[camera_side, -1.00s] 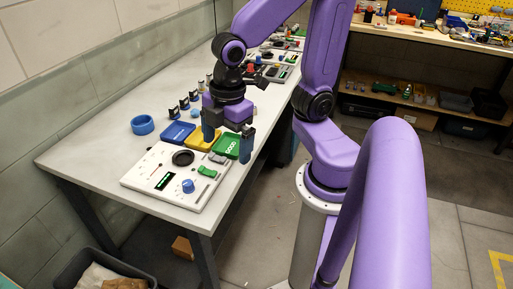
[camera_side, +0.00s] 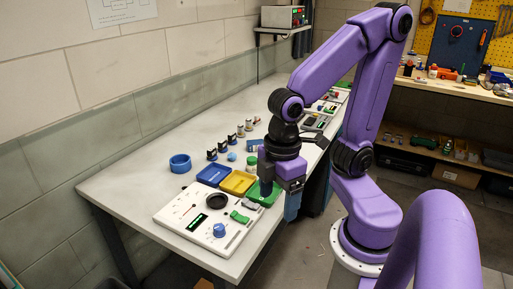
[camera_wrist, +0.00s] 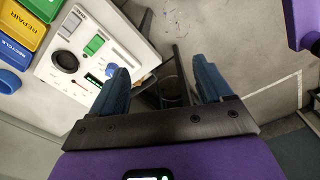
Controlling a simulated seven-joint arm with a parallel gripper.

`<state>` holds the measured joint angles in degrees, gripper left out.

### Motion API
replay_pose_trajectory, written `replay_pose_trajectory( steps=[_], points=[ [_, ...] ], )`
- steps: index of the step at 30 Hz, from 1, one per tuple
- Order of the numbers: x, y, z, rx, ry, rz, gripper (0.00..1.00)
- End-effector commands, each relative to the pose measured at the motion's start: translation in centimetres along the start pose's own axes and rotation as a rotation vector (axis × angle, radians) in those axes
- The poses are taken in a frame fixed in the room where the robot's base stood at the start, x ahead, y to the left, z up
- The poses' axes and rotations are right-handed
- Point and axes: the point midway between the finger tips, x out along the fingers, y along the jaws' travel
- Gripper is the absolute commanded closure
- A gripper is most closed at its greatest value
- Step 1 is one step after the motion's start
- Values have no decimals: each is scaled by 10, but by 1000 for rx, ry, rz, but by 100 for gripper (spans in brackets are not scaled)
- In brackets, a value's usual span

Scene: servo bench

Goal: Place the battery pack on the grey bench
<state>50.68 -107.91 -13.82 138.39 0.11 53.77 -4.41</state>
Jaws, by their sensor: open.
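I cannot pick out the battery pack with certainty in either view. The grey bench (camera_side: 135,190) has a pale top and runs along the wall. My gripper (camera_side: 279,197) is open, with blue fingers pointing down beside the green tray, near the bench's front edge. In the wrist view my gripper (camera_wrist: 160,72) has nothing between its fingers, and floor shows beyond them.
A white control panel (camera_side: 185,219) lies on the bench's near end. Behind it are blue (camera_side: 213,175), yellow (camera_side: 238,182) and green (camera_side: 258,197) trays. A blue ring (camera_side: 180,163) and several small dark parts (camera_side: 224,145) stand farther back.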

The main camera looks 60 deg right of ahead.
Motion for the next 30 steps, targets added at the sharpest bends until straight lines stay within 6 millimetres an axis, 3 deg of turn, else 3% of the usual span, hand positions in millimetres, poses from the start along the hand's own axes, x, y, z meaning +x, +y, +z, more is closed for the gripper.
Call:
replay_pose_trajectory(
  steps=[3, 9, 16, 23, 30],
  points=[
    [-9, 34, -27, 38, -3, 4, 21],
    [-20, 106, -58, 88, -9, 8, 21],
    [-28, 204, -64, 145, -15, 11, 21],
    [-28, 306, -32, 204, -21, 11, 21],
    [-22, 399, 44, 266, -26, 9, 21]
  ],
)
